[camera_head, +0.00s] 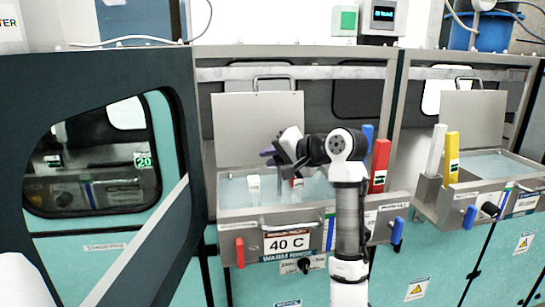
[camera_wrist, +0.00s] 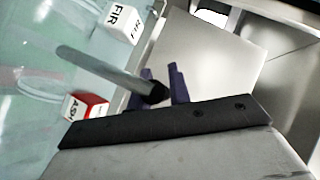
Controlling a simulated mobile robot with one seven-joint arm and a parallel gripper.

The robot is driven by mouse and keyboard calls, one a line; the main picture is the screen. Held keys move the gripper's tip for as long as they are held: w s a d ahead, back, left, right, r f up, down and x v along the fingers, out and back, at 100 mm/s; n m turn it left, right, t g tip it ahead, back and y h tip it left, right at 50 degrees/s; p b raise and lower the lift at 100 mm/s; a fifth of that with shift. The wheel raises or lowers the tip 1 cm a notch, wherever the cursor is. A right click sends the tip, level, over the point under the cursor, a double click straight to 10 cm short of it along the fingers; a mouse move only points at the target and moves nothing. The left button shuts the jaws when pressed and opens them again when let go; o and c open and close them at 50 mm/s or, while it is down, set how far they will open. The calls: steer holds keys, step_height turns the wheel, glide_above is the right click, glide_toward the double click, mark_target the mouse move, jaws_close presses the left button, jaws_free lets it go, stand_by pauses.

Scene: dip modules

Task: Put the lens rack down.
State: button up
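My gripper (camera_head: 268,154) is over the left open bath (camera_head: 232,190) in the head view. In the wrist view its two purple fingers (camera_wrist: 163,83) stand close together around the dark end of a grey rod (camera_wrist: 105,70). The rod looks like the handle of the lens rack, and it runs out over the bath water. The rest of the held rack cannot be made out.
The front panel reads 40 C (camera_head: 286,243).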

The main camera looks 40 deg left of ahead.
steer(key=o, duration=0.4)
steer(key=shift+c, duration=0.2)
steer(key=shift+r, duration=0.1)
steer(key=b+v, duration=0.4)
steer(key=v, duration=0.8)
steer(key=shift+b, duration=0.3)
